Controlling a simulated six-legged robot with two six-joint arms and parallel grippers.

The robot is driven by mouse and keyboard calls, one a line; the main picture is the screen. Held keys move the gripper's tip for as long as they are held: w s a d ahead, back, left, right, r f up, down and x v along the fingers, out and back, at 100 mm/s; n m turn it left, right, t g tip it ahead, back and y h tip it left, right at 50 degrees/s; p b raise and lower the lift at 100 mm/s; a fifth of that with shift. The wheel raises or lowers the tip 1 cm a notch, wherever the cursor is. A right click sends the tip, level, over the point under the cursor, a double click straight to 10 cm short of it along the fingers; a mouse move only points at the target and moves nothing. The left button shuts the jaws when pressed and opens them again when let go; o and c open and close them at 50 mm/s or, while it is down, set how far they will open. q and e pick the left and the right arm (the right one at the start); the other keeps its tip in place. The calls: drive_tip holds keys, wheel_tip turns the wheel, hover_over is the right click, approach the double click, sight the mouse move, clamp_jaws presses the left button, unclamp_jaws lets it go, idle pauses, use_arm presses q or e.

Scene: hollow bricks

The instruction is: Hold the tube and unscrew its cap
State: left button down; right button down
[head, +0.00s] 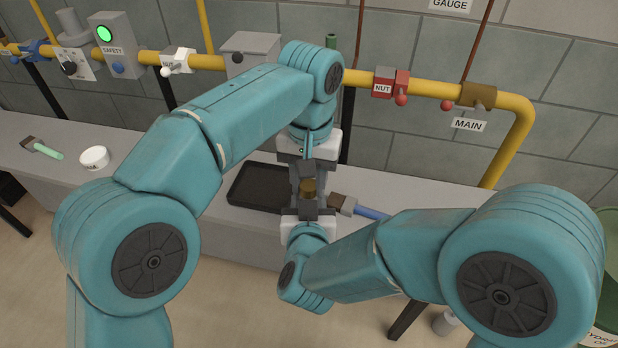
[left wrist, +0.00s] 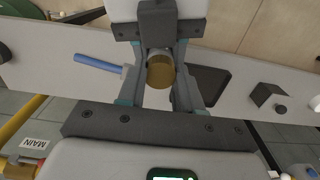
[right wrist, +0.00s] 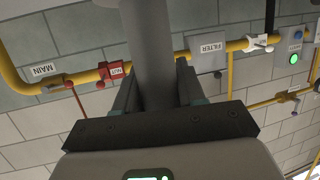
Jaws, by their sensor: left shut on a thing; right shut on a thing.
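The brass-coloured cap (head: 307,185) shows between my two grippers in the head view, and its round end faces the left wrist camera (left wrist: 160,74). In the head view the grippers mostly hide the tube. I cannot tell how far the cap is turned.
A black tray (head: 258,190) lies on the grey bench behind the grippers. A blue-handled tool (head: 370,213) lies to their right. A white round container (head: 95,158) and a green-handled tool (head: 45,151) are at left. A yellow pipe (head: 435,87) with valves runs along the wall.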

use_arm(q)
drive_tip(key=shift+r, duration=0.25)
drive_tip(key=shift+r, duration=0.9)
drive_tip(key=shift+w+r, duration=0.1)
drive_tip(key=shift+r, duration=1.9)
use_arm(e)
drive_tip(key=shift+r, duration=0.1)
